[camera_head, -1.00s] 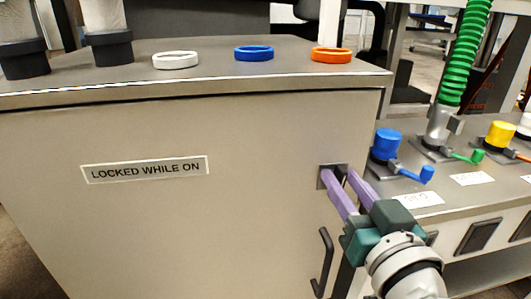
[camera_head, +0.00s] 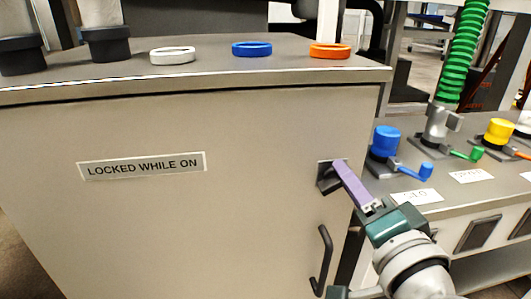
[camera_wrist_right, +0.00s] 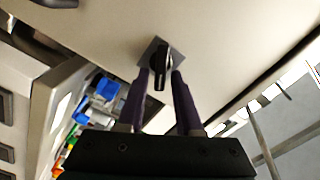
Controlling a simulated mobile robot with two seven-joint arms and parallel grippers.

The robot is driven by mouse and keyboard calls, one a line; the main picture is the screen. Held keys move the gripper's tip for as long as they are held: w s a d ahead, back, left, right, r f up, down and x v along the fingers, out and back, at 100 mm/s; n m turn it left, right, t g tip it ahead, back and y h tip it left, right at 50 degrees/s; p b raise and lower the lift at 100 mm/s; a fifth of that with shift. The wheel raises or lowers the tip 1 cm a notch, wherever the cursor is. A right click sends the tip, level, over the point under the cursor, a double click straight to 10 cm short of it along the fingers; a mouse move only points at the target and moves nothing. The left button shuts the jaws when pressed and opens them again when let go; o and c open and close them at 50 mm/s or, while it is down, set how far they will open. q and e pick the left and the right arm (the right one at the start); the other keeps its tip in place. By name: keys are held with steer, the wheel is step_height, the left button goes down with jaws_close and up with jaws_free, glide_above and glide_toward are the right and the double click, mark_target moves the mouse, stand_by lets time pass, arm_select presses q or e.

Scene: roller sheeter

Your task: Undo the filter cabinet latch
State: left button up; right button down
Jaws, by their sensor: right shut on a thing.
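The filter cabinet (camera_head: 200,220) is a pale grey box with a front door and a "LOCKED WHILE ON" label (camera_head: 142,166). Its latch (camera_head: 328,179) is a small dark piece on a square grey plate near the door's right edge. My right gripper (camera_head: 342,166) has its purple fingers at the latch, partly covering it. In the right wrist view the dark latch knob (camera_wrist_right: 160,78) sits between the two fingertips, and the gripper is shut on it. My left gripper is not in view.
A dark door handle (camera_head: 322,262) is below the latch. White, blue (camera_head: 252,49) and orange (camera_head: 330,51) rings lie on the cabinet top. At right, a bench holds blue (camera_head: 385,141) and yellow (camera_head: 499,132) valves and a green hose (camera_head: 465,55).

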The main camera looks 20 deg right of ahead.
steer(key=m, duration=0.2)
steer(key=m+b, duration=0.1)
steer(key=m, duration=0.3)
steer(key=shift+f, duration=0.35)
steer(key=shift+d, duration=0.1)
steer(key=c, duration=0.9)
jaws_free()
steer(key=shift+o, duration=0.2)
steer(key=shift+s, duration=0.1)
